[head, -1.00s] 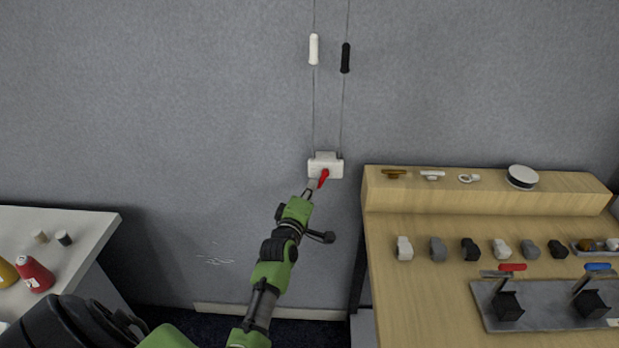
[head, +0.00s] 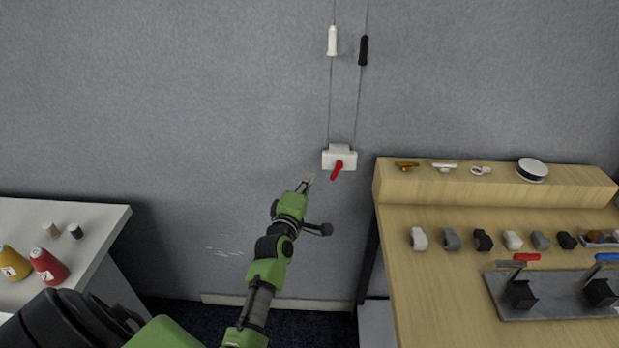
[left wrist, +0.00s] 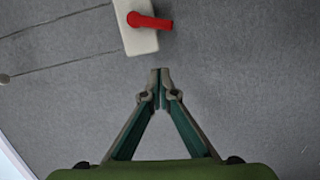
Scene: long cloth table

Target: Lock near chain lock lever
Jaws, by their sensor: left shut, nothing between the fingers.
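The chain lock is a white box (head: 340,158) on the grey wall, with two thin cords running up from it. Its red lever (head: 337,170) points down and slightly left in the head view. In the left wrist view the red lever (left wrist: 150,22) lies across the white box (left wrist: 137,37). My left gripper (head: 309,180) is shut and empty. Its tips (left wrist: 160,72) are apart from the lever, to its lower left in the head view. My right gripper is not in view.
A white handle (head: 332,41) and a black handle (head: 363,50) hang on the cords above. A wooden table (head: 430,290) with a raised shelf and several small fittings stands right. A white table (head: 100,222) with spools stands left. The wall between is clear.

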